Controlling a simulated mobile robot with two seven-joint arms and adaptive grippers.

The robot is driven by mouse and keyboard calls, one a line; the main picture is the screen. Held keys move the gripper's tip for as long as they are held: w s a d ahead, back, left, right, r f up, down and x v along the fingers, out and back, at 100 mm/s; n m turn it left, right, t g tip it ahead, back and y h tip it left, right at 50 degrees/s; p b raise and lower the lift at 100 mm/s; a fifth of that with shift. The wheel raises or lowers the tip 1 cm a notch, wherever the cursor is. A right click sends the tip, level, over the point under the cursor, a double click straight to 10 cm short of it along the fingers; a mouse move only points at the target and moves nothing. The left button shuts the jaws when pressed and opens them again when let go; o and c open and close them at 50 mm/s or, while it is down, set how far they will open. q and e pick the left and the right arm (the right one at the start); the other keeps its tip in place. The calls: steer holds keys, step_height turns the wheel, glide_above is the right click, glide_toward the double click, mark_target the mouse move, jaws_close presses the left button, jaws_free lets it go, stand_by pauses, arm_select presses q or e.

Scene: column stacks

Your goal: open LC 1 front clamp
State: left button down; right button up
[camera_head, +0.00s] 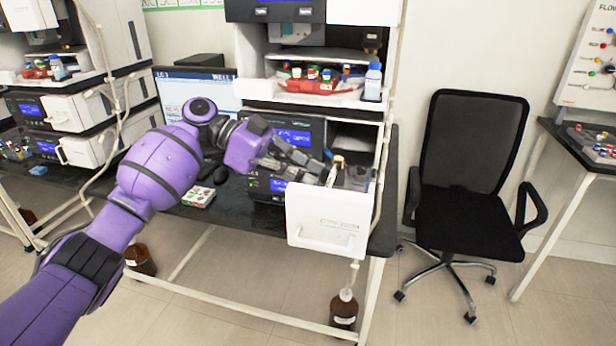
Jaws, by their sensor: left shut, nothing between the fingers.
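The LC 1 stack stands on the dark bench, beside a screen (182,92) that reads LC 1. Its lower white front panel (328,222) is pulled out, leaving the compartment behind it open. My left gripper (328,172) reaches in from the left over this compartment. Its dark fingers are shut with nothing held, close to a small pale-tipped part (338,160) and grey parts (358,178) inside. I cannot tell whether the fingers touch them. The front clamp cannot be made out clearly; the fingers partly cover that area. My right gripper is not in view.
Bottles stand in a red tray (310,86) on the stack's upper shelf. A small box (198,197) and a mouse lie on the bench (240,213). A black office chair (468,170) stands to the right. Brown bottles are under the bench.

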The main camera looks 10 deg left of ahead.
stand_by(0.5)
arm_select(q)
steer(key=shift+r, duration=0.1)
steer(key=shift+r, duration=0.75)
steer(key=shift+p, duration=0.3)
